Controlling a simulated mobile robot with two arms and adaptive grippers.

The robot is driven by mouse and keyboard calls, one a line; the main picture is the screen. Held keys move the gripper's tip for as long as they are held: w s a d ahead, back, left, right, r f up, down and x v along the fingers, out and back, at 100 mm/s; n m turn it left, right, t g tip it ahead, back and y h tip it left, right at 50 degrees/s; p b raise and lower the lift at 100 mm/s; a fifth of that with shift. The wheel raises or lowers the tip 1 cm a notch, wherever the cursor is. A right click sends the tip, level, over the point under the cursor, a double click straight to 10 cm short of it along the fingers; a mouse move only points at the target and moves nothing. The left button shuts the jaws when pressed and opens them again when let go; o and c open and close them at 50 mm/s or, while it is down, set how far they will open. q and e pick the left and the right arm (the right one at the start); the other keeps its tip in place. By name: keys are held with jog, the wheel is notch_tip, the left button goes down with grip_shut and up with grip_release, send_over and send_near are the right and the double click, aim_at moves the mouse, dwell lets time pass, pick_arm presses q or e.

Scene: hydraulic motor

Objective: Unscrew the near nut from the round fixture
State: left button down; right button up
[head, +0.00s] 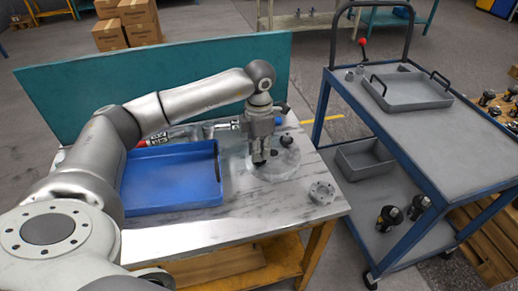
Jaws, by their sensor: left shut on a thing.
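The round fixture (286,170) is a pale, clear-looking disc on the right part of the marble-topped table. My left gripper (261,158) points straight down over the near-left part of the fixture. Its dark fingers are shut on the near nut, which they mostly hide. I cannot tell whether the nut still touches its thread. A dark knob-like piece (287,142) stands on the far right part of the fixture, apart from the fingers. My right gripper is out of view.
A blue tray (172,205) lies left of the fixture. A small round metal flange (322,192) sits near the table's right corner. A teal panel (75,92) stands behind the table. A blue-framed cart (440,130) stands to the right, with a grey tray (408,97) on top.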

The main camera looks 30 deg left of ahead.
pick_arm(q)
jog(key=n, duration=0.2)
jog(key=shift+r+n+p, duration=0.1)
jog(key=shift+n+p, duration=0.2)
jog(key=shift+p, duration=0.05)
jog(key=n, duration=0.3)
jog(key=shift+p, duration=0.35)
jog(key=shift+n+p, duration=0.3)
jog(key=shift+n, duration=2.1)
jog(key=c, duration=1.6)
grip_release()
jog(key=shift+o, duration=0.2)
